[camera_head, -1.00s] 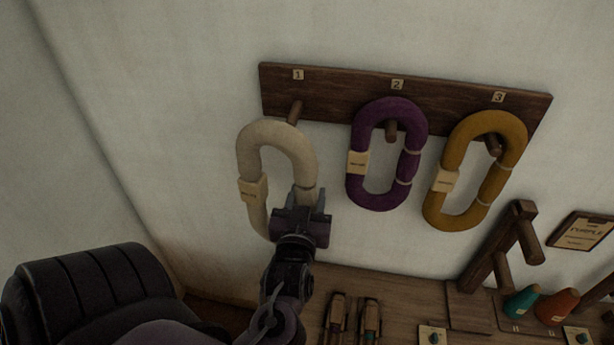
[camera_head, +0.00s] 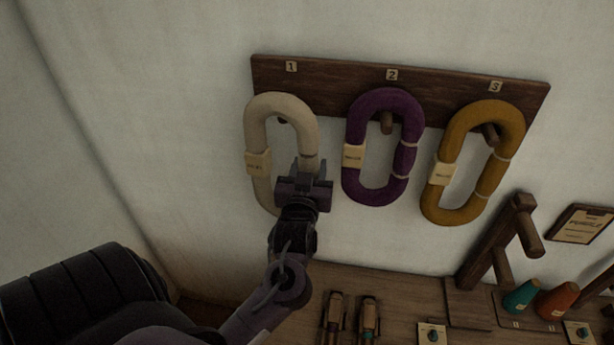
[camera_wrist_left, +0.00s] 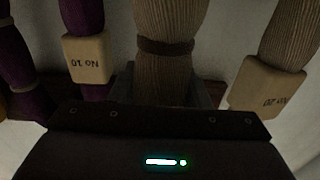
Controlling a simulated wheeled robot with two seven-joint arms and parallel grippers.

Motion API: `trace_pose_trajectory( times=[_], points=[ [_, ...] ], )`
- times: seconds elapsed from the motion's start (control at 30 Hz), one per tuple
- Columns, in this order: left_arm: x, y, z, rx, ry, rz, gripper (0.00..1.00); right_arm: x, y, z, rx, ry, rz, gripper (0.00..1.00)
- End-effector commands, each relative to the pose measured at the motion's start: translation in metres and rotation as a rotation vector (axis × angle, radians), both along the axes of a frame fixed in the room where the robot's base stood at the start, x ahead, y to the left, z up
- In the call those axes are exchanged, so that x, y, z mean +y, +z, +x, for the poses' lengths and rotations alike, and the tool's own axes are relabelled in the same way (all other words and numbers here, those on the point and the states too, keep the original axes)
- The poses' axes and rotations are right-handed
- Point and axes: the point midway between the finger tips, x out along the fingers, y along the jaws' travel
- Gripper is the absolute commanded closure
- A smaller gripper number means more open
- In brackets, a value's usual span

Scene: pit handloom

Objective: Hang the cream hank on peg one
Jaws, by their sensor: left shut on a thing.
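The cream hank (camera_head: 262,130) is an upright oval loop at the wooden rail's left end, under the number 1 plate (camera_head: 291,66). Peg one (camera_head: 283,121) shows only as a small dark bit inside the top of the loop; the hank's top covers the rest. My left gripper (camera_head: 309,171) is shut on the hank's lower right side. In the left wrist view the hank's strand (camera_wrist_left: 168,50) with a brown tie runs down between the fingers, and its paper label (camera_wrist_left: 268,88) is at the right. My right gripper is not in view.
A purple hank (camera_head: 357,120) hangs on peg two and a mustard hank (camera_head: 456,130) on peg three, along the rail (camera_head: 335,92). The purple hank is close to the right. A wooden bench (camera_head: 395,290) below carries shuttles (camera_head: 370,318), cones (camera_head: 556,302) and a wooden stand (camera_head: 497,240).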

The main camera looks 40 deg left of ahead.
Motion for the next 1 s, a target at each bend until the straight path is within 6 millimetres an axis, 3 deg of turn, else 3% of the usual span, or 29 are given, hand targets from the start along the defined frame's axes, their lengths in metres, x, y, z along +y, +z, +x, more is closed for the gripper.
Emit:
trace_pose_trajectory(
  times=[0.7,1.0],
  points=[
    [0.028,-0.002,0.051,-0.003,0.001,0.002,0.84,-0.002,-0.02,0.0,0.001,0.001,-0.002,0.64],
    [0.035,-0.01,0.063,-0.001,0.001,0.001,0.84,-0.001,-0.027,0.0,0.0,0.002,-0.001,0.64]
  ],
)
